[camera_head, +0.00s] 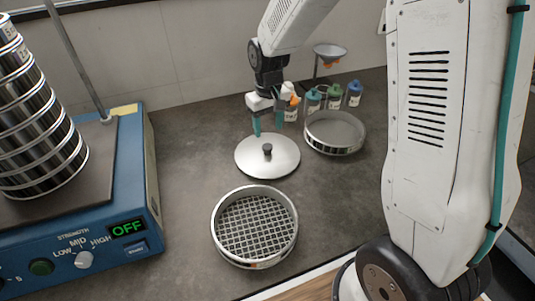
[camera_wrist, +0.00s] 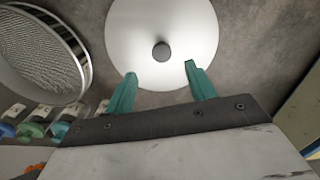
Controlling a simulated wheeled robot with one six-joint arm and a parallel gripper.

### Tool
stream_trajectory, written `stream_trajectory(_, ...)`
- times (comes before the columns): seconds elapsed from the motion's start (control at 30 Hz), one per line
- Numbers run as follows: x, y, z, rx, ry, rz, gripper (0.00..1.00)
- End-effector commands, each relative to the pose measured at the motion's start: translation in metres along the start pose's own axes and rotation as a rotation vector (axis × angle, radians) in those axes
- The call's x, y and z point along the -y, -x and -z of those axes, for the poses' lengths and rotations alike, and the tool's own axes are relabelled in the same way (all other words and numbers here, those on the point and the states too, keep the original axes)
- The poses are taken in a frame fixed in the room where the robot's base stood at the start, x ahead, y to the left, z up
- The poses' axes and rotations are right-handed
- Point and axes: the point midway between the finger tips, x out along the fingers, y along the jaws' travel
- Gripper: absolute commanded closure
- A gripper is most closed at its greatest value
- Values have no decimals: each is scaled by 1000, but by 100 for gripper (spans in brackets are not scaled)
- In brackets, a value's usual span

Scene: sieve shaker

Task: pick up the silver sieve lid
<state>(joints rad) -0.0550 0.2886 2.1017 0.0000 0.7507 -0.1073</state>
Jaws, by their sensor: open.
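The silver sieve lid (camera_head: 267,162) is a round, shiny disc with a small dark knob (camera_head: 267,150) at its centre. It lies on the dark grey counter in the middle of the head view. In the wrist view the lid (camera_wrist: 135,50) fills the top middle, with its knob (camera_wrist: 161,51) beyond the fingertips and roughly between their lines. My gripper (camera_head: 268,134) has teal fingers spread apart, above the far part of the lid. In the wrist view my gripper (camera_wrist: 160,70) is open and empty, with the knob outside its fingers.
A coarse mesh sieve (camera_head: 257,262) stands in front of the lid. A fine sieve (camera_head: 336,148) is behind right, close to the lid, with several small bottles (camera_head: 333,96) and a funnel (camera_head: 329,50) beyond. The blue shaker (camera_head: 152,195) with stacked sieves (camera_head: 40,150) is left.

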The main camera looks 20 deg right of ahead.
Motion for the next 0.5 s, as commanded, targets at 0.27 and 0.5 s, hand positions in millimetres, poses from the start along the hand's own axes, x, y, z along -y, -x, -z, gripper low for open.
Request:
stream_trajectory(0.27,2,-34,-1,4,0,0,45)
stream_trajectory(0.5,3,-66,-1,3,0,0,45)
